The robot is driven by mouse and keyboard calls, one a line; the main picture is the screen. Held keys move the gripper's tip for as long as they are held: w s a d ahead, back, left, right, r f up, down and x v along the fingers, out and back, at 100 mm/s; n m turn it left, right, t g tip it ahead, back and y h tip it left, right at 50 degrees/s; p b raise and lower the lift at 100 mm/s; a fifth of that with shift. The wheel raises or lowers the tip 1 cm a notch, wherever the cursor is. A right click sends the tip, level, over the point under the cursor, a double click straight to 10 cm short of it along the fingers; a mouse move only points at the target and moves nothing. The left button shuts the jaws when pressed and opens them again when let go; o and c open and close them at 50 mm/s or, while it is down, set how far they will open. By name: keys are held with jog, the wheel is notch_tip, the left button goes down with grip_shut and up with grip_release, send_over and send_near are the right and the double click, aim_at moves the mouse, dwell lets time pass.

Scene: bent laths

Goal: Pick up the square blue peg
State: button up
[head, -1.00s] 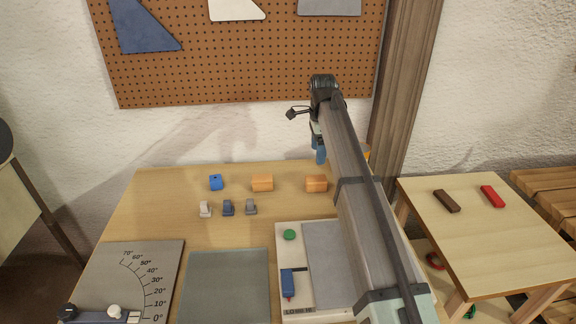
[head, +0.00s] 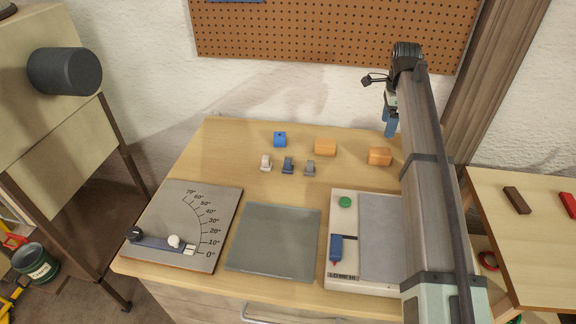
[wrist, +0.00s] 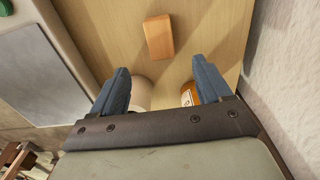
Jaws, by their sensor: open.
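A small square blue block (head: 280,139) with a dark spot on top stands at the back left of the workbench in the head view; it best fits the square blue peg. My gripper (head: 389,122) hangs above the back right of the bench, well to the right of the blue block. In the wrist view my gripper (wrist: 160,66) has its two blue fingers wide apart with nothing held between them. The blue block does not show in the wrist view.
Two orange blocks (head: 325,147) (head: 380,157) stand right of the blue block. A protractor board (head: 180,215), a grey mat (head: 275,243) and a white-framed panel (head: 343,284) lie nearer. A pegboard (head: 330,30) hangs behind.

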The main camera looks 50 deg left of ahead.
jog(key=c, duration=0.5)
jog(key=shift+o, duration=0.2)
jog(key=r+g+y, duration=0.1)
send_over(288, 160)
jog(key=w+d, duration=0.1)
jog(key=w, duration=0.1)
jog(key=f, duration=0.4)
jog(key=s+f, duration=0.1)
jog(key=f, duration=0.3)
jog(key=s+a+f, duration=0.1)
jog(key=f, duration=0.4)
jog(key=shift+a, duration=0.1)
